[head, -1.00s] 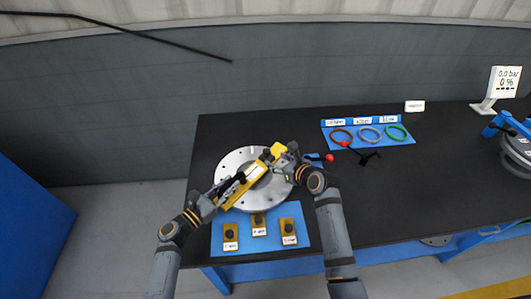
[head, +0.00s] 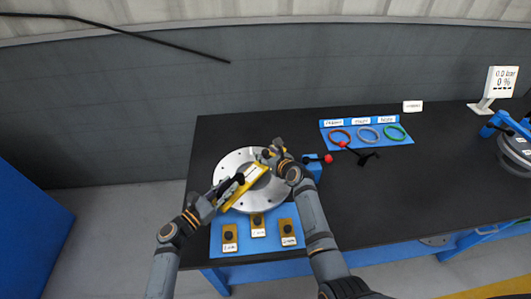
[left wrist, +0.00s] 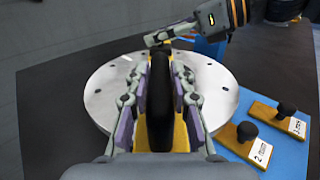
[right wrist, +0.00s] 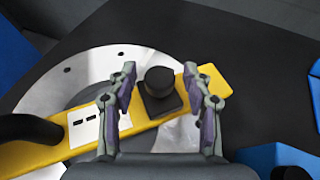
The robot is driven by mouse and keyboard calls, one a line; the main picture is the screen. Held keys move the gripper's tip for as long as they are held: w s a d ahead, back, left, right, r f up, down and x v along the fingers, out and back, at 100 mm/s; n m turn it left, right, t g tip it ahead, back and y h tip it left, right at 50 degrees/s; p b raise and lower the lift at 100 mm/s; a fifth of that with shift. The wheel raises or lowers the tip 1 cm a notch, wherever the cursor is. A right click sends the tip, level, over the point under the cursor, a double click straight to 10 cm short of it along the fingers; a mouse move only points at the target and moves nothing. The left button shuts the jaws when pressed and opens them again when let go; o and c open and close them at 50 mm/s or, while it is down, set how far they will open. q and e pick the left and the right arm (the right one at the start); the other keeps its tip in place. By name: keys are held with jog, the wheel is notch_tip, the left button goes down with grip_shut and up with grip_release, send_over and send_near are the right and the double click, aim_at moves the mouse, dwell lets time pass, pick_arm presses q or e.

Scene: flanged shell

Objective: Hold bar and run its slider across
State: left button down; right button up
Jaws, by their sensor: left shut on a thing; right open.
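A yellow bar (head: 232,201) lies across the round silver flange (head: 228,163), slanting up to the right in the head view. It has a black handle (left wrist: 160,100) at its near end. My left gripper (head: 230,186) is shut on this handle. The slider, a black block with a round knob (right wrist: 159,82), sits near the bar's far end, beside a white label with dark marks (right wrist: 86,127). My right gripper (right wrist: 160,92) is open, its fingers on either side of the slider and apart from it. In the head view the right gripper (head: 268,156) hides the slider.
Several yellow plates with black knobs (head: 258,224) lie on a blue mat (head: 270,241) in front of the flange. A blue block with a red-knobbed lever (head: 328,158) stands close right of my right gripper. A blue ring tray (head: 350,143) is farther right.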

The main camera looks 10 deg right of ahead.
jog(key=shift+w+a+f, duration=0.1)
jog(key=shift+w, duration=0.25)
grip_shut()
